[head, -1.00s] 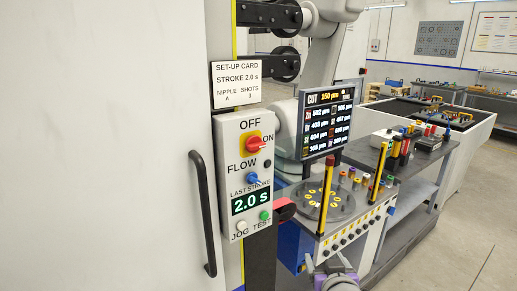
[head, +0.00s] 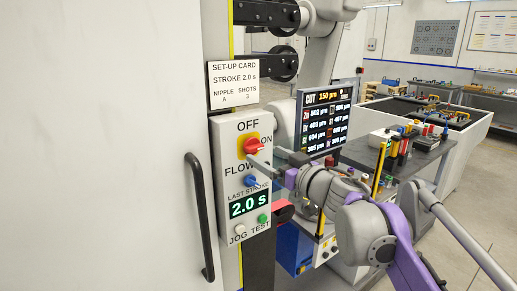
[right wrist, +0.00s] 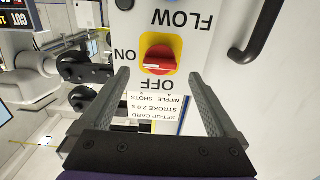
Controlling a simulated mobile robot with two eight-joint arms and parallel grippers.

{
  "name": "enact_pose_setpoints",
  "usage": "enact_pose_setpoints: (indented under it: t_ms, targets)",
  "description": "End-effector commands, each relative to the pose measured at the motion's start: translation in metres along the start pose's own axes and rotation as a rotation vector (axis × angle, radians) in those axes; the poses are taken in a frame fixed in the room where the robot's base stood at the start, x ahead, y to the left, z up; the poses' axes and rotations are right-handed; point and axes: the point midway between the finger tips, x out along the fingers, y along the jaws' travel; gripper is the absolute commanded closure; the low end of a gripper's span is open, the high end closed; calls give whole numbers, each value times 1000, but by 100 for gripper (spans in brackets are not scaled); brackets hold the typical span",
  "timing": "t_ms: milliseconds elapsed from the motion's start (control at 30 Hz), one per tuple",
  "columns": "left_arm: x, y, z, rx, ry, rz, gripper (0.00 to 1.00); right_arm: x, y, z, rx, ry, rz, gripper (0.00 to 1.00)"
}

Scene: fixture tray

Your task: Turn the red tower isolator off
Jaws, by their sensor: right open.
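The red isolator knob (head: 252,147) sits on a yellow plate at the top of the grey control box (head: 226,160). OFF is printed above it and ON to its right. Its red handle points towards ON. My right gripper (head: 263,156) is open in front of the knob, coming in from the right. In the upside-down right wrist view, the knob (right wrist: 158,58) shows centred between the two open fingers (right wrist: 159,76), just beyond their tips. The fingers do not appear to touch it. My left gripper is not in view.
Below the knob are a blue FLOW knob (head: 250,181), a display reading 2.0 s (head: 249,204), a white JOG button (head: 240,230) and a green TEST button (head: 263,218). A set-up card (head: 233,83) is above the box. A black door handle (head: 201,215) stands left. A screen (head: 328,120) stands right.

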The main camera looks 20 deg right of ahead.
Motion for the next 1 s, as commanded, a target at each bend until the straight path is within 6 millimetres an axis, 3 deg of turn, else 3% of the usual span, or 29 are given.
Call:
enact_pose_setpoints:
  t_ms: [100, 300, 667, 1000]
  targets:
    - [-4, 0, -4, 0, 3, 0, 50, 22, 0, -2, 1, 2, -2, 5]
    - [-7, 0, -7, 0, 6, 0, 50, 43, 0, -1, 1, 1, 0, 5]
    - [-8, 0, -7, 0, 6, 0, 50, 48, 0, 0, 0, 1, 1, 5]
    - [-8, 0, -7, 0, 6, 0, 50, 48, 0, 0, 0, 1, 1, 66]
